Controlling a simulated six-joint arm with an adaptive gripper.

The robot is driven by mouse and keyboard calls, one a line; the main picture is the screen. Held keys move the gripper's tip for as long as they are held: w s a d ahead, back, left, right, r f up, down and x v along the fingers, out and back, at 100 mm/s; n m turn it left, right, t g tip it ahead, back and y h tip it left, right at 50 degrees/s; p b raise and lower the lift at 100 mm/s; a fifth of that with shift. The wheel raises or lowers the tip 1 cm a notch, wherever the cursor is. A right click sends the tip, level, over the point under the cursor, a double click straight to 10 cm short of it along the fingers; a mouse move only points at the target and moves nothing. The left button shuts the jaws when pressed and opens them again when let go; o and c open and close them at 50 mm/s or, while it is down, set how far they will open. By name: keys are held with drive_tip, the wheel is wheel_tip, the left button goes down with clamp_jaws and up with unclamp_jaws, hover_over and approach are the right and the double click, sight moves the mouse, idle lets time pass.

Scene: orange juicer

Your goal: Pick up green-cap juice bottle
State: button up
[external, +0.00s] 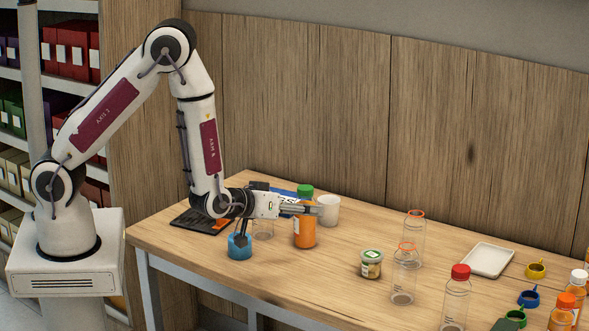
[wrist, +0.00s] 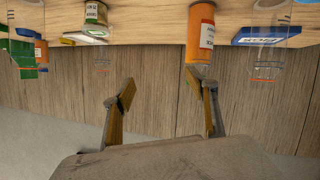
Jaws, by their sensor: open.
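The green-cap juice bottle (external: 305,234) stands upright on the table in the external view, with orange juice inside and a green cap on top. My gripper (external: 316,210) is level with the upper part of the bottle, its fingers crossing in front of it below the cap. In the wrist view my gripper (wrist: 161,92) is open, with nothing between its fingertips. An orange bottle with a white label (wrist: 201,35) shows beyond the right finger there. No green cap is visible on it, so I cannot tell whether it is the same bottle.
A white mug (external: 328,210) stands just right of the bottle. A blue cup-like item (external: 240,247) is below my wrist. A small jar (external: 371,265), an empty clear bottle (external: 403,280), a red-cap bottle (external: 456,300) and a white tray (external: 487,260) stand farther right. A wooden wall is behind.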

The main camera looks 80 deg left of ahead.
sight(305, 218)
drive_tip(key=s+a+f+m+t+y, duration=0.1)
drive_tip(key=s+a+f+y, duration=0.3)
drive_tip(key=s+y, duration=0.1)
drive_tip(key=shift+s+f+t, duration=0.35)
drive_tip(key=shift+f+t, duration=0.05)
idle(0.5)
drive_tip(key=x, duration=0.6)
drive_tip(key=shift+w+a, duration=0.25)
drive_tip(key=shift+w, duration=0.05)
drive_tip(key=shift+w, duration=0.1)
drive_tip(key=shift+f+x, duration=0.15)
drive_tip(key=shift+x, duration=1.15)
drive_tip(key=shift+f+x, duration=0.15)
drive_tip(key=shift+x, duration=1.1)
